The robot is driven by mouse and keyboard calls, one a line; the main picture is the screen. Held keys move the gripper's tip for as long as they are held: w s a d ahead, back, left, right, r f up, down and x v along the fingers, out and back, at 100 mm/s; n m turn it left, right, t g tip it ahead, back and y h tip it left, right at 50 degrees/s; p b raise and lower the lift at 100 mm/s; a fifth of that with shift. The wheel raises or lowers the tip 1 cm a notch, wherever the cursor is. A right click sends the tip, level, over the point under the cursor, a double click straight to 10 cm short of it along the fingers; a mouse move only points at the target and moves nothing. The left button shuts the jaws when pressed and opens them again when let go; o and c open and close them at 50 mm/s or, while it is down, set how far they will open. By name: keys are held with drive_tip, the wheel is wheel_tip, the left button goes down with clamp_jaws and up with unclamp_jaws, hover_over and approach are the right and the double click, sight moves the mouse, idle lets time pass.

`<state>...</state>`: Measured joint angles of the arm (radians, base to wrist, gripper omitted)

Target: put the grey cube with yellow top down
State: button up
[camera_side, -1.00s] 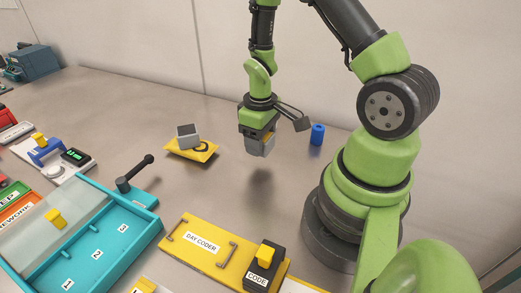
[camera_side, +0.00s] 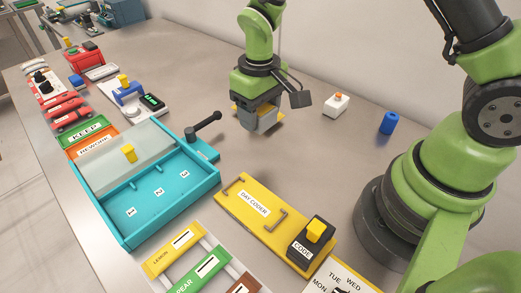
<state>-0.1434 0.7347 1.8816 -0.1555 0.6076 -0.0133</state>
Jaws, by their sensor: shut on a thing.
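My gripper (camera_side: 258,112) is at the upper middle of the side view, pointing down. It is shut on a grey block (camera_side: 267,120), taken to be the grey cube; its top is covered by the gripper, so no yellow top can be made out.
A teal tray (camera_side: 205,193) with numbered slots and a black lever is at front left. A yellow DAY CODER board (camera_side: 232,208) lies in front. A white box with an orange button (camera_side: 336,104) and a blue cylinder (camera_side: 389,123) stand to the right.

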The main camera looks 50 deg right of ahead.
sight(260, 155)
wheel_tip(260, 155, down, 9)
drive_tip(key=shift+r, duration=0.1)
idle(0.3)
drive_tip(key=shift+f, duration=0.25)
drive_tip(key=o, duration=0.9)
drive_tip(key=shift+o, duration=0.2)
drive_tip(key=shift+r, duration=0.1)
